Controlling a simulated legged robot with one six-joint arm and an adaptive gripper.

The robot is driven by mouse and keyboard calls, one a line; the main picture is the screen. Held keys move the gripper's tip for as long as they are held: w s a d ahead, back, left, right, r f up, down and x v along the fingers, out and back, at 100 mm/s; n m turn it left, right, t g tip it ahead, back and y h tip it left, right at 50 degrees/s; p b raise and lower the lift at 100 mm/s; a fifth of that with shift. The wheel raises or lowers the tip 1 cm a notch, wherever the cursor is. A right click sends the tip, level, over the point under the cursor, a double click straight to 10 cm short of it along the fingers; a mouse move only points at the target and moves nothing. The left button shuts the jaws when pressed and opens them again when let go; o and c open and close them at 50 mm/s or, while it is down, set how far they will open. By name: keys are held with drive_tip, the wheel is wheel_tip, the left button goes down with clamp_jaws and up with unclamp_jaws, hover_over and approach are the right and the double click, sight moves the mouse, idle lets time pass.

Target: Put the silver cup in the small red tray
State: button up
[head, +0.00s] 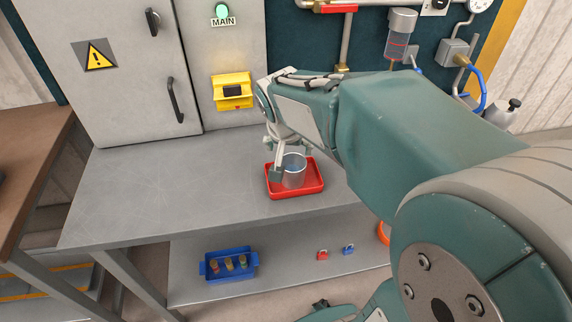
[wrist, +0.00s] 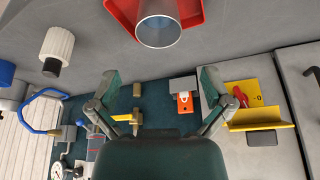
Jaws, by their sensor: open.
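The silver cup (head: 294,172) stands upright in the small red tray (head: 307,192) on the grey bench. In the wrist view the cup (wrist: 158,30) shows its open mouth, with the red tray (wrist: 192,12) around it. My gripper (head: 281,166) is at the cup's left side in the head view, with one finger overlapping the cup's edge. In the wrist view my gripper (wrist: 160,80) has its two fingers spread wide, with nothing between them, and the cup lies beyond the tips. The cup's base is partly hidden by the tray rim and finger.
The bench top (head: 170,185) is clear to the left of the tray. A grey cabinet and a yellow box (head: 232,91) stand behind. A blue bin (head: 229,265) and small red and blue padlocks (head: 322,255) sit on the lower shelf. Pipes and gauges are at the back right.

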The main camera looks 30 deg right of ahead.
drive_tip(key=s+a+r+n+t+y, duration=0.2)
drive_tip(key=s+a+n, duration=0.5)
drive_tip(key=s, duration=0.7)
drive_tip(key=shift+s+a+r+y, duration=0.4)
drive_tip(key=shift+a+r, duration=0.15)
drive_tip(key=shift+a, duration=0.55)
